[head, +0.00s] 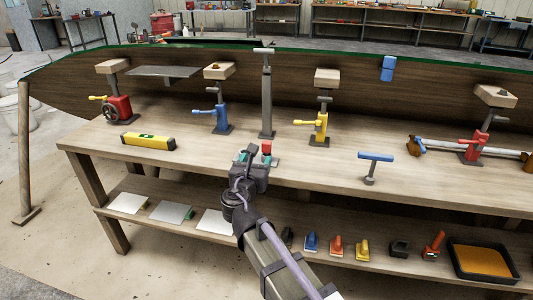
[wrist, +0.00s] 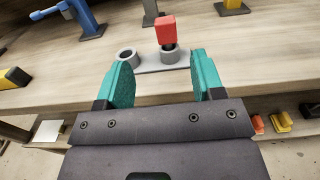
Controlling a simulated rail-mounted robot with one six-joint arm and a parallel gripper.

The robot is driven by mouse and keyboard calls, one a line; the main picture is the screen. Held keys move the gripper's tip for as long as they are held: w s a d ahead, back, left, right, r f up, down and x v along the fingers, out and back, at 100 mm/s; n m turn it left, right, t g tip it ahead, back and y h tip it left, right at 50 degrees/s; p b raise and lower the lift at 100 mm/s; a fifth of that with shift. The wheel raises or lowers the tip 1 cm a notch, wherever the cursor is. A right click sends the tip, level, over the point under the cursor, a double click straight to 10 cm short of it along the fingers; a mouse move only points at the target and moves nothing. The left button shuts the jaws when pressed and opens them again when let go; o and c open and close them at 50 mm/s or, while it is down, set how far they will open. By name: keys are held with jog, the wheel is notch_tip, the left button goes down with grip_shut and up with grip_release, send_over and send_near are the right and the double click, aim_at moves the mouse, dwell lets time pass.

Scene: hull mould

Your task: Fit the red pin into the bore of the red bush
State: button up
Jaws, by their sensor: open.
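The red pin (wrist: 166,30) has a red block-like head and a dark shank. It stands upright, with the shank's lower end at the right grey bush (wrist: 176,55) of a small grey plate on the bench; how deep it sits I cannot tell. The left bush (wrist: 128,57) looks grey and empty; I see no red colour on either bush. My gripper (wrist: 160,70) is open and empty, its teal fingers apart on the near side of the plate. In the head view the red pin head (head: 266,147) shows just beyond my gripper (head: 256,159), which hides most of the plate.
A grey post (head: 267,100) and blue (head: 221,115) and yellow (head: 321,125) jacks stand behind. A yellow level (head: 148,141) lies left. A blue T-handle tool (head: 375,158) stands right. The lower shelf holds sheets and several small items. Bench top beside the plate is clear.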

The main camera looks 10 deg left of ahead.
aim_at(266, 144)
jog(key=w, duration=0.5)
jog(key=shift+w+d, duration=0.1)
jog(key=shift+w, duration=0.15)
jog(key=w, duration=0.5)
jog(key=shift+w+d, duration=0.15)
jog(key=shift+d, duration=0.2)
jog(key=c, duration=1)
jog(key=shift+r, duration=0.1)
